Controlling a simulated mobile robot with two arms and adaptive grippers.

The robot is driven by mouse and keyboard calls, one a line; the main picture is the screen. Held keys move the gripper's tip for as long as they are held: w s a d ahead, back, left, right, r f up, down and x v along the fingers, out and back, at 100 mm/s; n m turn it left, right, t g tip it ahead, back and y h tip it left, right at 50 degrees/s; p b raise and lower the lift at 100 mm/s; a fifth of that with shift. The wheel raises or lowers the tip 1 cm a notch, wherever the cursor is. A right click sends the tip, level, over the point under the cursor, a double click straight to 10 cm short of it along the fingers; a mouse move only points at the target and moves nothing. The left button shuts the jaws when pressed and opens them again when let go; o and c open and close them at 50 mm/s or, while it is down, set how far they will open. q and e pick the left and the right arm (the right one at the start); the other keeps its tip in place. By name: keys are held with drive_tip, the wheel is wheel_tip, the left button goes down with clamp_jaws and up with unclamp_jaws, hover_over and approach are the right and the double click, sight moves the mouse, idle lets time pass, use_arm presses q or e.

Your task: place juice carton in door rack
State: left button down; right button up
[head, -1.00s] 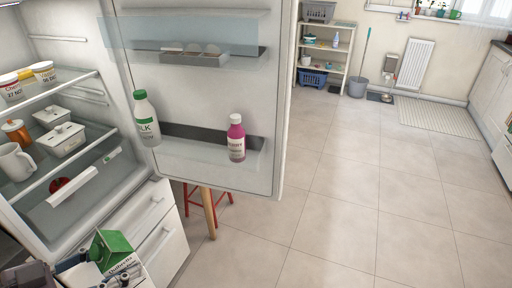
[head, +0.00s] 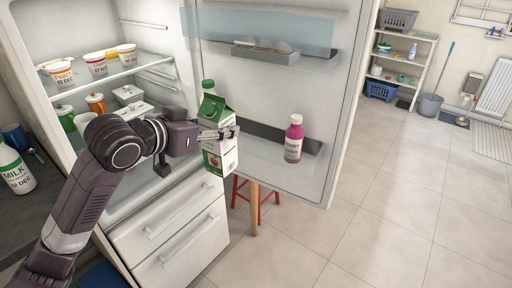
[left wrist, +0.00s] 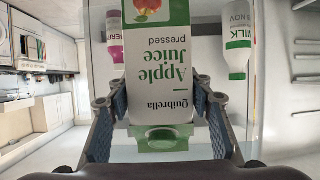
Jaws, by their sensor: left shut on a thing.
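The juice carton (head: 220,156), white and green with a gabled top, is held upright by my left gripper (head: 222,134), in front of the open fridge door. In the left wrist view the carton (left wrist: 158,62) reads "Apple Juice" upside down, and both fingers of the gripper (left wrist: 154,104) are closed against its sides. The lower door rack (head: 265,150) holds a pink bottle (head: 293,140) at its right. A milk bottle's green cap (head: 208,86) shows behind the carton; the rest is mostly hidden. I cannot tell whether the carton touches the rack. My right gripper is out of view.
Fridge shelves with yogurt cups (head: 96,64) and jars are at the left. An upper door rack (head: 265,56) holds a grey tray. Drawers (head: 170,228) lie below and a red stool (head: 254,205) stands under the door. Another milk bottle (head: 16,170) stands on the dark counter.

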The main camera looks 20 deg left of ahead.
use_arm(q)
drive_tip(key=shift+w+a+r+y, duration=0.25)
drive_tip(key=shift+w+r, duration=0.2)
drive_tip(key=shift+r, duration=0.25)
drive_tip(key=w+d+p, duration=0.2)
drive_tip(key=w+p, duration=0.1)
drive_tip(key=w, duration=0.7)
drive_tip(key=w+d+p, duration=0.2)
drive_tip(key=w+d, duration=0.1)
drive_tip(key=w, duration=0.6)
drive_tip(key=f, duration=0.2)
drive_tip(key=f+p, duration=0.1)
drive_tip(key=f, duration=0.1)
drive_tip(key=f+p, duration=0.1)
drive_tip(key=f, duration=0.2)
drive_tip(key=shift+w+a, duration=0.1)
drive_tip(key=shift+a, duration=0.15)
drive_tip(key=c, duration=1.4)
unclamp_jaws()
drive_tip(key=shift+f, duration=0.25)
drive_tip(key=o, duration=0.4)
drive_tip(key=shift+r, duration=0.1)
drive_tip(key=shift+o, duration=0.2)
drive_tip(key=b+v, duration=0.2)
drive_tip(key=v, duration=1)
